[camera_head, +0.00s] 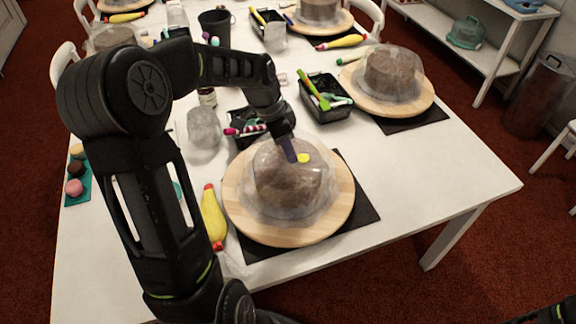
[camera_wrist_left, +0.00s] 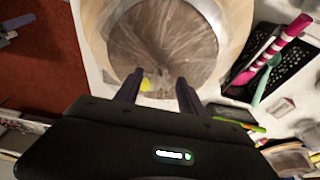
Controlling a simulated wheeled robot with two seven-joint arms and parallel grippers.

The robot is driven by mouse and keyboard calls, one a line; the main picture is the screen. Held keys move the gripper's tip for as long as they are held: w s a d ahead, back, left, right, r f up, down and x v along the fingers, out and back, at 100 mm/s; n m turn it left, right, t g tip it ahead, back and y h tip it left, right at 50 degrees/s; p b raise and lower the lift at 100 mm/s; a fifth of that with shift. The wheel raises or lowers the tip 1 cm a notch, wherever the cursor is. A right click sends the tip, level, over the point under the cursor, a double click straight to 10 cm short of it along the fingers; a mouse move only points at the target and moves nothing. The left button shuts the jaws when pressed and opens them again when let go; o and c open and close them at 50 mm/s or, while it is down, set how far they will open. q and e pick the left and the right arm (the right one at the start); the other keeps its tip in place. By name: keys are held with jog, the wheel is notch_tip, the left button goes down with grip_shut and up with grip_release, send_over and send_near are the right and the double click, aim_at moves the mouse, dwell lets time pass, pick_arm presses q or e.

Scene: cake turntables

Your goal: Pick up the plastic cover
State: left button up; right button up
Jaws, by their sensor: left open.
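A clear plastic cover (camera_head: 318,186) stands over a brown cake (camera_head: 285,187) on a round wooden turntable (camera_head: 250,227) near the table's front. A small yellow piece (camera_head: 303,158) shows at the top of the cover. My left gripper (camera_head: 291,150) reaches down to the cover's top from behind, its fingers beside the yellow piece. In the left wrist view the open fingers (camera_wrist_left: 160,88) point at the cover (camera_wrist_left: 165,40), and the yellow piece (camera_wrist_left: 146,84) lies between them, closer to the left finger. Whether a finger touches it I cannot tell.
A black basket (camera_head: 325,98) with tools and another covered cake (camera_head: 392,72) stand behind on the right. A yellow piping bag (camera_head: 213,217) lies left of the turntable, and a clear jar (camera_head: 203,128) stands behind it. The table's front right is clear.

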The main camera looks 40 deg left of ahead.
pick_arm(q)
grip_shut()
dwell(0.4)
dwell(0.9)
